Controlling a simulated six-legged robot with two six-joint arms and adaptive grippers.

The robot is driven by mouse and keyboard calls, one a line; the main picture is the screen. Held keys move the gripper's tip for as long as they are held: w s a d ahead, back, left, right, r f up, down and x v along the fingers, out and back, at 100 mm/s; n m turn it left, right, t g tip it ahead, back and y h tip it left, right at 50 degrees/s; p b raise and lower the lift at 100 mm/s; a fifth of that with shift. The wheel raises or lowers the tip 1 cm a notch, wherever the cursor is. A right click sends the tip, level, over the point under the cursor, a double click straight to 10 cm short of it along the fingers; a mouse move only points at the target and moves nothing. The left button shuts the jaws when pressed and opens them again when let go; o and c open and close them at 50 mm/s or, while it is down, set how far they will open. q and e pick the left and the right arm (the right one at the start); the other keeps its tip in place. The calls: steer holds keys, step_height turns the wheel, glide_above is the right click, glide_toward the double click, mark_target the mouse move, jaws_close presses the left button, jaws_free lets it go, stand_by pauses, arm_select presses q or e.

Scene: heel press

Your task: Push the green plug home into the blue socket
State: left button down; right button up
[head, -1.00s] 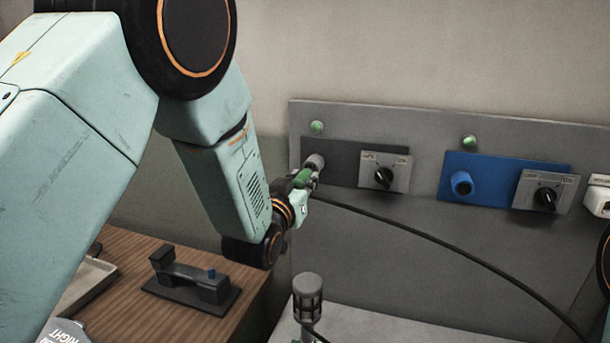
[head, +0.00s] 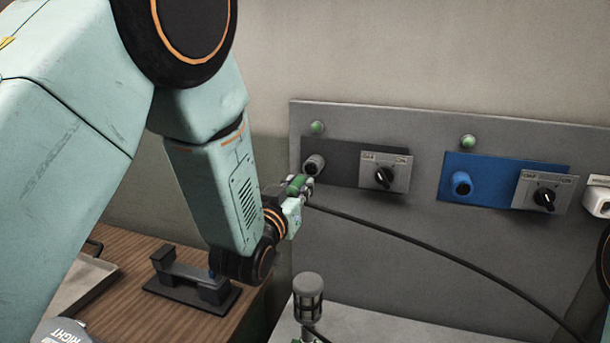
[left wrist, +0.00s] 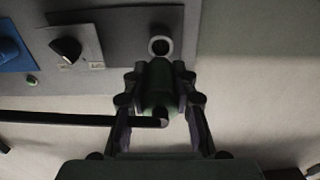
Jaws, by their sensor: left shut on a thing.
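My left gripper (head: 298,188) is shut on the green plug (head: 295,184), with a black cable trailing from it to the right. In the left wrist view the dark green plug (left wrist: 158,88) sits between both fingers of my left gripper (left wrist: 158,85). The plug is apart from the grey socket (head: 314,165) on the black plate, just below it in the head view. That socket shows as an open ring in the left wrist view (left wrist: 160,46). The blue socket (head: 461,184) sits on a blue plate farther right, empty. My right gripper is not in view.
A grey panel (head: 400,245) carries both sockets, two rotary switches (head: 385,177) (head: 544,197) and green lamps (head: 317,127) (head: 468,142). The black cable (head: 420,235) crosses in front of the panel. A grey cylinder (head: 308,287) stands below. A dark fixture (head: 190,285) is on the wooden table.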

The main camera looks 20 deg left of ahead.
arm_select(q)
steer(key=shift+w, duration=0.1)
stand_by(0.3)
steer(key=shift+s, duration=1)
